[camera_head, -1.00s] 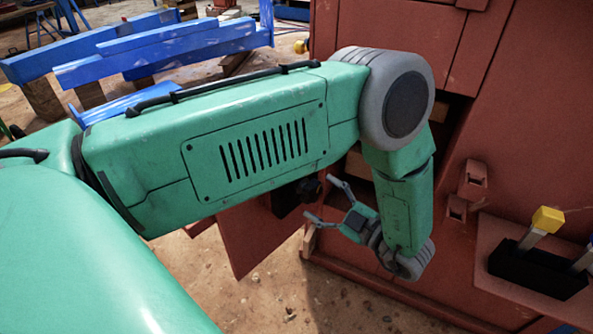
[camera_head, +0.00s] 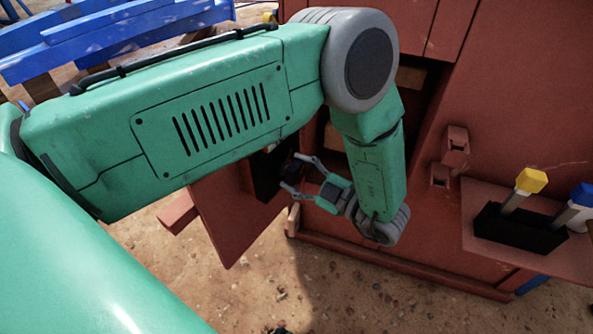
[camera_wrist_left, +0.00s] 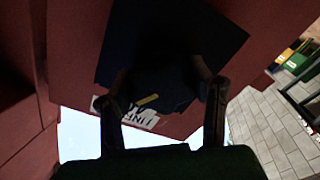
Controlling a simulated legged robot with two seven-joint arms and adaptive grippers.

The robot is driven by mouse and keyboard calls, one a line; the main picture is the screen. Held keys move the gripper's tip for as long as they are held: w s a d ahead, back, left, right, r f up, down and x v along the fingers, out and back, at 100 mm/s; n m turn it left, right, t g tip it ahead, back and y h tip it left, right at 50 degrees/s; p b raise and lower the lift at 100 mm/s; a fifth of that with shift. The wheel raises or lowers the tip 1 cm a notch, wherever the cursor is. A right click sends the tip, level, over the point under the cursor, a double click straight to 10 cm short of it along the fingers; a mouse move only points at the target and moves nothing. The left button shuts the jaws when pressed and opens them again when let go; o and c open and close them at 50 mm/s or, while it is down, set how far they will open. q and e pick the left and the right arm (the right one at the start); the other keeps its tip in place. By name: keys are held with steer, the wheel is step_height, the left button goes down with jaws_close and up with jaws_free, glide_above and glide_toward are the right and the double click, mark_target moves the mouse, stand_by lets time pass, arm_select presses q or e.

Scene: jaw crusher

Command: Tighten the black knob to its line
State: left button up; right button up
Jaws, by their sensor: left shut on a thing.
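The black knob (camera_head: 288,172) is on a dark plate on the red door panel, left of the crusher's opening. My left gripper (camera_head: 293,173) reaches it from the right, with one finger on either side, shut on it. In the left wrist view, the knob (camera_wrist_left: 160,82) is a dark shape between the two fingers (camera_wrist_left: 160,97). A short yellow mark (camera_wrist_left: 148,99) shows on it. A white label with dark lettering (camera_wrist_left: 140,117) is partly hidden behind a finger. The knob's exact edges are lost in shadow. My right gripper is not in view.
The red crusher body (camera_head: 520,80) fills the right. A black block with a yellow-topped lever (camera_head: 531,180) and a blue-topped lever (camera_head: 582,194) sits on a ledge. Blue beams (camera_head: 120,40) lie at the back left. Bare ground is in front.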

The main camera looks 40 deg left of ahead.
arm_select(q)
steer(key=shift+a, duration=0.25)
stand_by(0.3)
steer(key=m+p, duration=0.2)
steer(key=m, duration=0.1)
steer(key=m+p, duration=0.1)
steer(key=m, duration=0.3)
steer(key=shift+m+p, duration=0.3)
steer(key=shift+p, duration=0.1)
steer(key=m+p, duration=0.1)
steer(key=m, duration=0.3)
steer(key=shift+m, duration=0.3)
steer(key=m, duration=0.4)
steer(key=shift+r+m+p, duration=0.1)
steer(key=shift+m+p, duration=0.2)
steer(key=shift+p, duration=0.05)
steer(key=o, duration=1.2)
steer(key=shift+c, duration=0.2)
